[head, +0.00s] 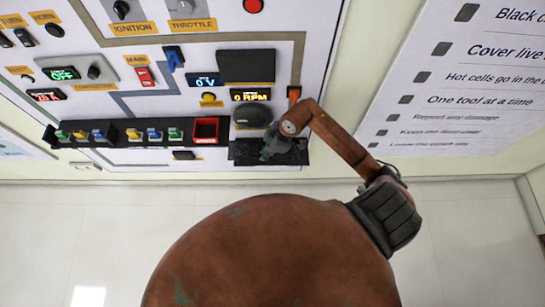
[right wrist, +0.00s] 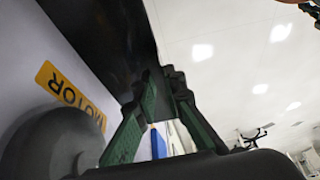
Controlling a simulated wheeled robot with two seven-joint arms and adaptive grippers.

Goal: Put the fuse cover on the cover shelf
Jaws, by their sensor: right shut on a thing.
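My right gripper (head: 274,149) is at the dark cover shelf (head: 242,153), low on the panel just below the round grey motor (head: 252,117). In the right wrist view the green-padded fingers (right wrist: 165,105) are closed in on something. A broad black plate (right wrist: 110,30) runs up to the fingertips there and looks like the fuse cover. In the head view the cover is dark against the dark shelf and partly hidden by the gripper, so I cannot tell whether it rests on the shelf. My left gripper is out of view.
A black rail with coloured fuses (head: 120,133) and a red-framed bin (head: 206,130) sit left of the shelf. A dark rectangle (head: 246,66) is above the motor. The motor (right wrist: 55,145) is close beside the gripper, with its yellow label (right wrist: 70,95). Free floor lies below the panel.

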